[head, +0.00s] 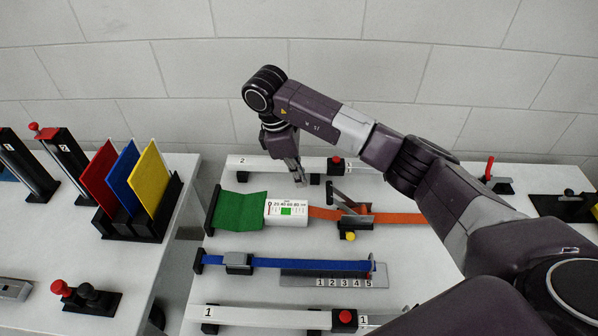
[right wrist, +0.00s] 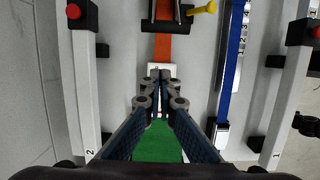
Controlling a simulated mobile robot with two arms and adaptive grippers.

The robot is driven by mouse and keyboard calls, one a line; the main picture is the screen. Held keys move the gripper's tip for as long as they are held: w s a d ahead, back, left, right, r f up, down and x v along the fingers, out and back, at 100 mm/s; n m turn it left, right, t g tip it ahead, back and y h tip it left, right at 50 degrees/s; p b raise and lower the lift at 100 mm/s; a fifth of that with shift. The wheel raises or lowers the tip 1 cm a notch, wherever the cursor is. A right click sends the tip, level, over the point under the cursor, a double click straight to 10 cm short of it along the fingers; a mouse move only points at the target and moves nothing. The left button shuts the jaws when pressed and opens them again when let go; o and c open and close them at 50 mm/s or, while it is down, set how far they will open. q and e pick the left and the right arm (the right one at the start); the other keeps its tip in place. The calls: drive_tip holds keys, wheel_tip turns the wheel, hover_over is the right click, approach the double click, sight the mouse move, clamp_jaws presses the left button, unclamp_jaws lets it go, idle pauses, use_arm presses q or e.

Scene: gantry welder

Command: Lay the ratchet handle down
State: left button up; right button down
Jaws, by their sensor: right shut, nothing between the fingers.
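The ratchet (head: 357,219) sits on the orange strap (head: 398,218) on the white table. Its dark handle (head: 342,198) is tilted up towards the left. A yellow knob (head: 350,236) is on its near side. In the right wrist view the ratchet (right wrist: 163,25) shows at the top, with the yellow knob (right wrist: 203,8) beside it. My right gripper (head: 301,184) is shut and empty, pointing down to the left of the handle and apart from it. In the right wrist view its closed fingertips (right wrist: 160,74) overlap the white box. My left gripper is not in view.
A white box (head: 286,213) joins the green strap (head: 240,211) and orange strap. A blue strap (head: 325,264) and white bar 1 (head: 265,318) lie nearer; white bar 2 (head: 262,165) lies behind. A rack of coloured plates (head: 132,225) stands on the left table.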

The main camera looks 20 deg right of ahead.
drive_tip(key=p+x, duration=0.2)
drive_tip(key=x, duration=0.3)
drive_tip(key=shift+s+d+f, duration=0.15)
drive_tip(key=shift+s+f, duration=0.05)
drive_tip(key=d+p, duration=0.1)
drive_tip(key=s+d+r+p, duration=0.1)
drive_tip(key=d+p, duration=0.1)
drive_tip(key=shift+s+r, duration=0.2)
drive_tip(key=shift+w, duration=0.1)
